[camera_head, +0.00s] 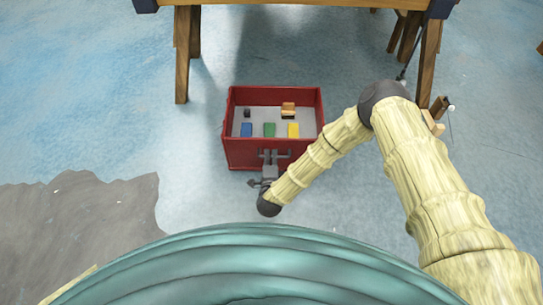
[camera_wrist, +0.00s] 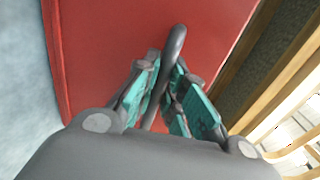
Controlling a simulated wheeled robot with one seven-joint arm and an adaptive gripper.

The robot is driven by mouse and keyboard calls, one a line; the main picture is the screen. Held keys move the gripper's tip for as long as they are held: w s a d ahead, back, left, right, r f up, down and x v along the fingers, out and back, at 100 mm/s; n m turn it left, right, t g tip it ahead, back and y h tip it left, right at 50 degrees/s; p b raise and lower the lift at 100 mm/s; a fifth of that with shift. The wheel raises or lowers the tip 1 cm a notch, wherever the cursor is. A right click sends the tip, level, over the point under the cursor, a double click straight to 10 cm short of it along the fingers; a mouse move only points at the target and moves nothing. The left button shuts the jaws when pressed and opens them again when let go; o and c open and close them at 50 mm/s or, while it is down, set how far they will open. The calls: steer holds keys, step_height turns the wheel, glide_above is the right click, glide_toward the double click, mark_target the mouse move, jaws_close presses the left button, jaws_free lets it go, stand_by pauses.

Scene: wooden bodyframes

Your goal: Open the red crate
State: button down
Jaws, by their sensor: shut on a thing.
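The red crate (camera_head: 257,154) stands on the floor in the middle of the head view, its inside visible from above. Its red front fills much of the wrist view (camera_wrist: 95,55). A dark grey bar handle (camera_head: 284,154) is on its front face. It also shows in the wrist view (camera_wrist: 174,45), rising between the fingers. My gripper (camera_head: 269,160) is at the crate's front, shut on the handle. In the wrist view its teal finger pads (camera_wrist: 166,92) are on both sides of the handle.
Inside the crate lie a blue block (camera_head: 247,130), a green block (camera_head: 269,130), a yellow block (camera_head: 293,130), a small wooden piece (camera_head: 288,107) and a small dark object (camera_head: 247,113). A wooden-legged table (camera_head: 182,60) stands behind. Floor on the left is clear.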

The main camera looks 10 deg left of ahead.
steer(key=c, duration=1.5)
jaws_free()
steer(key=shift+s+a, duration=0.15)
steer(key=shift+a, duration=0.15)
steer(key=shift+d, duration=0.25)
steer(key=v, duration=1.1)
steer(key=shift+s+d+r, duration=0.15)
steer(key=shift+s, duration=0.2)
